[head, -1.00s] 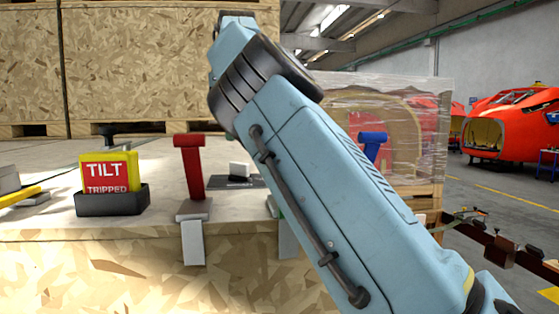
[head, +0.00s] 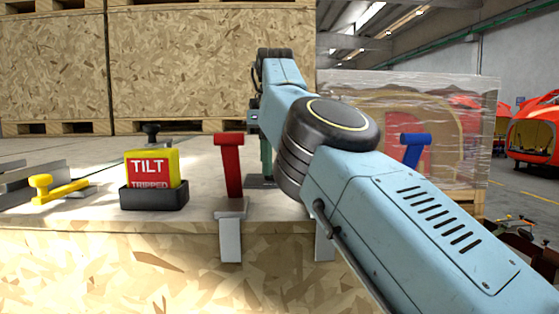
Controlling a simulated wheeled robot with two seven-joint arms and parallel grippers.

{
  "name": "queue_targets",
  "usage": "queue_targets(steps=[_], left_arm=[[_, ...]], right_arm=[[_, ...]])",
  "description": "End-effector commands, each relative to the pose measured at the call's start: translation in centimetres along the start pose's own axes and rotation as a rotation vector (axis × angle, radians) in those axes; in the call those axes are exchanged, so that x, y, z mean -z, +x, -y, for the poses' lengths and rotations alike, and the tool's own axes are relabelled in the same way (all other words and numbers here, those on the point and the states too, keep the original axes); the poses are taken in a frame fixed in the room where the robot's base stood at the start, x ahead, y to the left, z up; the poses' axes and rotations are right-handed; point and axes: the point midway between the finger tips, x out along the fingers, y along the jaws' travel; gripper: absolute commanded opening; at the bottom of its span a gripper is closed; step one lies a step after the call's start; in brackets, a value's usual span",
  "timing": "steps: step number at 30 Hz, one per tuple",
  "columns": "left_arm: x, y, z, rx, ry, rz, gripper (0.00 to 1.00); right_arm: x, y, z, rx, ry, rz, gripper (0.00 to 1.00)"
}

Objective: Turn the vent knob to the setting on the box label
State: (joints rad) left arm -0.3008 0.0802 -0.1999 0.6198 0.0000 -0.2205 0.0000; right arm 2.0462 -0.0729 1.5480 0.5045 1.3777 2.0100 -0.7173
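A black plate (head: 262,182) lies on the crate top behind the red clamp, mostly hidden by my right arm; the small white piece on it is out of sight now. A narrow dark-green shape stands over this plate; I cannot tell whether it is part of my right gripper. My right arm's far end bends down above it, its fingers not distinguishable. A black knob (head: 151,130) stands behind a yellow-and-red box (head: 151,168) reading "TILT TRIPPED" in a black holder. I cannot tell which piece is the vent knob. No setting label is readable. My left gripper is out of view.
A red-handled clamp (head: 230,165) grips the crate's front edge. A yellow-handled piece (head: 57,188) lies at the left. A blue handle (head: 414,148) shows behind my arm. Large wooden crates (head: 210,70) stand behind; a film-wrapped crate (head: 480,130) stands right.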

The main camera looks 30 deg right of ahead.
Motion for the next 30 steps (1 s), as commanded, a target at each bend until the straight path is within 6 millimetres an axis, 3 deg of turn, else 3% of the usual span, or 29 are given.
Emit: queue_targets(steps=[1, 9, 20, 30], left_arm=[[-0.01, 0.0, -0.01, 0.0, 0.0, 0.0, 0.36], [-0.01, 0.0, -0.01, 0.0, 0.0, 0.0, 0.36], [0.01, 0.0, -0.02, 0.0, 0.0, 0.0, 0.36], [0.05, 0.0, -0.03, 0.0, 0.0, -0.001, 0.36]], right_arm=[[0.03, 0.0, 0.02, 0.0, 0.001, 0.0, 0.31], [0.04, -0.01, 0.03, 0.0, 0.001, 0.0, 0.0], [0.05, -0.01, 0.04, 0.0, 0.04, -0.001, 0.0], [0.06, -0.02, 0.05, -0.001, 0.259, -0.001, 0.0]])
